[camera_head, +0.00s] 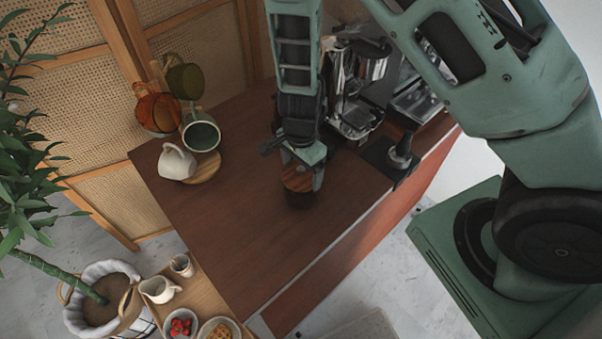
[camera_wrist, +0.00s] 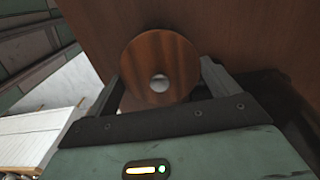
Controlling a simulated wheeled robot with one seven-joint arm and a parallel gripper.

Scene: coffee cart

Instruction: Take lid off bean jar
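In the wrist view no clear gap shows between the fingers and the lid's sides. The jar (camera_head: 300,200) is only a dark shape under the lid, mostly hidden. I cannot tell whether the lid still rests on it.
A chrome espresso machine (camera_head: 352,85) stands just behind and right of my gripper. A tamper (camera_head: 400,152) on a dark mat is to the right. The counter's (camera_head: 235,235) front left is clear. A lower tray with small dishes is at bottom left.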

